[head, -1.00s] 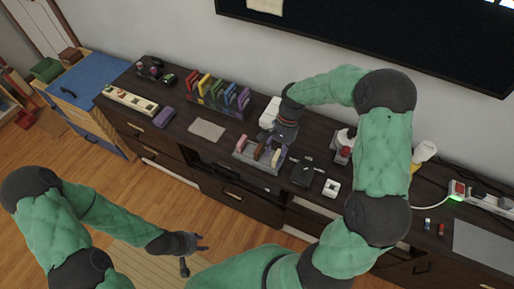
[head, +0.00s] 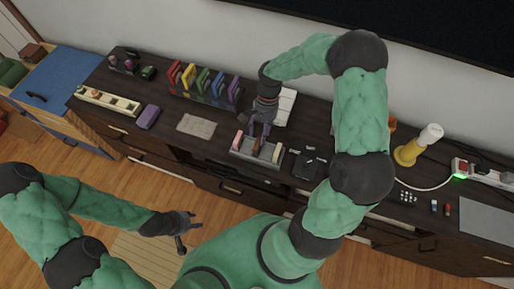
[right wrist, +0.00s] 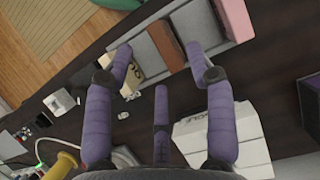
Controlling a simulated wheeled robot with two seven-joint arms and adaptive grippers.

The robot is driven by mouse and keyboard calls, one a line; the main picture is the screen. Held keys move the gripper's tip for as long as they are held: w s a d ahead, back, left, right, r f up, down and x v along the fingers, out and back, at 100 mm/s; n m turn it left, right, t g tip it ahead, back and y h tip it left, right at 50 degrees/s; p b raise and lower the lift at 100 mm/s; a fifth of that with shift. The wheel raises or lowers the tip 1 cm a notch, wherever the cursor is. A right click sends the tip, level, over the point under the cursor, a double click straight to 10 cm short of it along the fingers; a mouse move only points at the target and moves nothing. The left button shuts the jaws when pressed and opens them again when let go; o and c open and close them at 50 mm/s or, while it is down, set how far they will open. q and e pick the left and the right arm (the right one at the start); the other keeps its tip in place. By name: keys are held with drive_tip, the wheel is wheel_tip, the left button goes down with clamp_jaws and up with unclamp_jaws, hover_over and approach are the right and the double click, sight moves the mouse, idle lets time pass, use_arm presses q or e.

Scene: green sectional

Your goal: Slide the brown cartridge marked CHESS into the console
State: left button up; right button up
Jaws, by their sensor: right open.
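A brown cartridge (head: 257,144) stands in the middle of a grey holder (head: 238,158), between a pink and a cream cartridge. In the right wrist view the brown cartridge (right wrist: 167,45) lies between the purple fingertips of my right gripper (right wrist: 159,52), which is open. I cannot read its label. In the head view my right gripper (head: 260,130) is over the holder from behind. A white box with lettering (right wrist: 215,138), apparently the console, is behind the holder; it also shows in the head view (head: 286,104). My left gripper (head: 190,232) looks open and empty, away from the cabinet.
A black device (head: 306,164) is right of the holder. A row of coloured cases (head: 203,84) and a grey mat (head: 196,124) are left. A yellow-and-white lamp (head: 410,150) stands right.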

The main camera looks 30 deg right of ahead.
sight(259, 143)
drive_tip(key=shift+b+x, duration=0.9)
drive_tip(key=shift+x, duration=1.75)
drive_tip(key=shift+w, duration=0.1)
clamp_jaws()
